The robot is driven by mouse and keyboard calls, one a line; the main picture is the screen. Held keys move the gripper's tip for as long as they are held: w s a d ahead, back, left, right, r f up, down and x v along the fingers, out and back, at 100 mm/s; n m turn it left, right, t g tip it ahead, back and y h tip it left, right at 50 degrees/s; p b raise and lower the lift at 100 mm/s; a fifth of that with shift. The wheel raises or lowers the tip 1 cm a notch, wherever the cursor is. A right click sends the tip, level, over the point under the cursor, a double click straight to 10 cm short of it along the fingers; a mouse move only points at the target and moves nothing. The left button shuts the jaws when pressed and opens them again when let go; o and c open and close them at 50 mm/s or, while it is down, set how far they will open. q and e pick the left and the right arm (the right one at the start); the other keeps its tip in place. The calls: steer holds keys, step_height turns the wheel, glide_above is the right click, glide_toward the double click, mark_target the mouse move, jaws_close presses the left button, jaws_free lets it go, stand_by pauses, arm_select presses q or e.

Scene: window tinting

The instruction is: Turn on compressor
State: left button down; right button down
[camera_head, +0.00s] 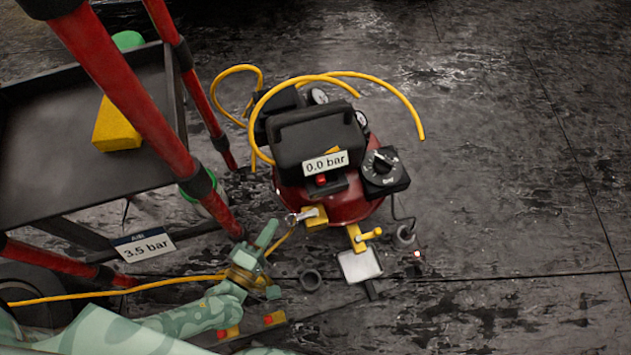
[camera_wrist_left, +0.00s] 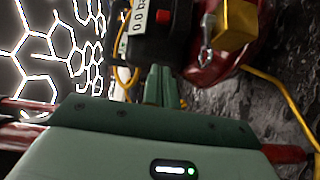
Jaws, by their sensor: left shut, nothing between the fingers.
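The compressor (camera_head: 350,207) stands on the dark floor in the middle of the head view, with a red tank and black housing. Its display label (camera_head: 325,163) reads 0,0 bar. A small red switch (camera_head: 321,180) sits just below the label; it also shows in the left wrist view (camera_wrist_left: 161,16). A black dial box (camera_head: 384,170) is on its right side. My left gripper (camera_head: 268,233) is shut and empty, in front and to the left of the compressor, apart from the switch. In the left wrist view its fingers (camera_wrist_left: 160,72) point toward the housing. My right gripper is not in view.
A red-framed cart with a dark tray (camera_head: 60,150) stands at left, carrying a yellow block (camera_head: 116,127). A sign (camera_head: 144,245) reads 3.5 bar. A yellow hose (camera_head: 150,287) runs along the floor. The floor at right is clear.

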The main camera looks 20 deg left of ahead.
mark_target(307, 189)
arm_select(q)
steer(key=shift+w+r+n, duration=0.15)
steer(key=shift+w+n, duration=0.15)
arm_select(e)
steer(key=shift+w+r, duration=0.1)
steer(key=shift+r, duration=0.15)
